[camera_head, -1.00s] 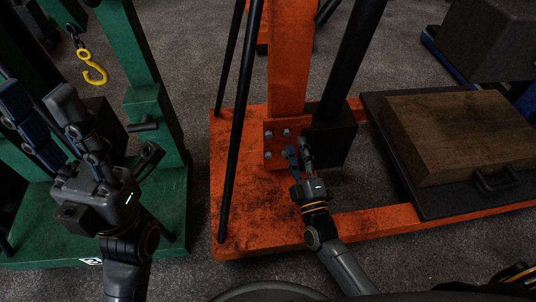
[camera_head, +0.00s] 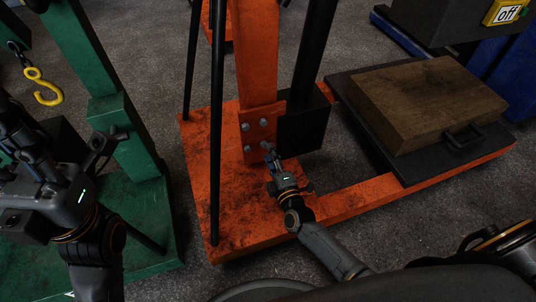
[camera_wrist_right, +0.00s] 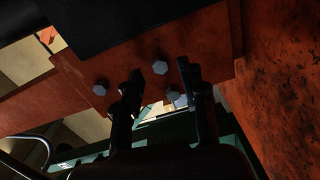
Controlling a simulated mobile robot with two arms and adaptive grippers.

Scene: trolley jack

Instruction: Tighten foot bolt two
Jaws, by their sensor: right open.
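An orange post (camera_head: 257,50) stands on an orange foot (camera_head: 232,196). Its bracket plate carries several grey hex bolts in a square, including an upper right one (camera_head: 263,122) and an upper left one (camera_head: 245,127). I cannot tell which is foot bolt two. My right gripper (camera_head: 270,151) is at the lower right bolt, partly covering it. In the right wrist view its open fingers (camera_wrist_right: 160,88) point at the plate, with one bolt (camera_wrist_right: 160,67) seen between them and another (camera_wrist_right: 100,90) to the left. Contact is unclear.
A black block (camera_head: 303,130) with a thick rod sits right beside the plate. Thin black rods (camera_head: 217,130) rise left of it. A wooden block (camera_head: 428,100) lies on a black tray at right. A green frame (camera_head: 130,195) with a yellow hook (camera_head: 45,88) stands at left.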

